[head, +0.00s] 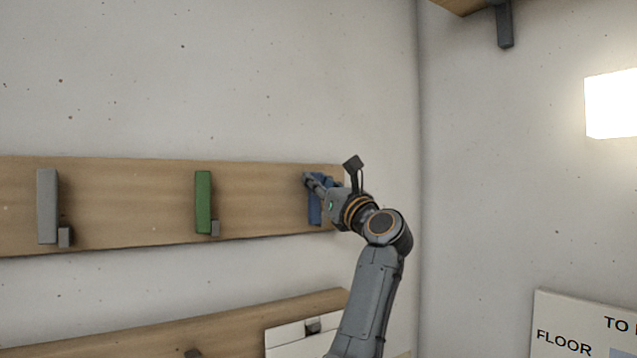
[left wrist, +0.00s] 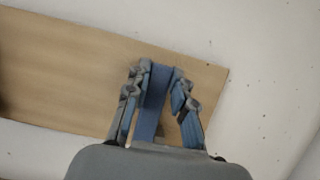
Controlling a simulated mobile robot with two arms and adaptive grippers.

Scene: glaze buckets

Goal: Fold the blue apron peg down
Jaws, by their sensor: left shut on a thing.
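The blue apron peg (head: 314,212) is at the right end of the upper wooden board, partly hidden behind my gripper. It looks upright along the board, like the other pegs; its exact tilt is hard to tell. My left gripper (head: 311,181) is at the peg's upper part, shut on it. In the left wrist view the blue peg (left wrist: 152,103) lies between the two fingers of my left gripper (left wrist: 160,78), with the board behind. My right gripper is not in view.
The wooden board (head: 130,200) also carries a green peg (head: 203,202) and a grey peg (head: 47,206) to the left. A lower board (head: 230,325) runs below. A wall corner is to the right, with a bright lamp (head: 611,105) and a sign (head: 585,325).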

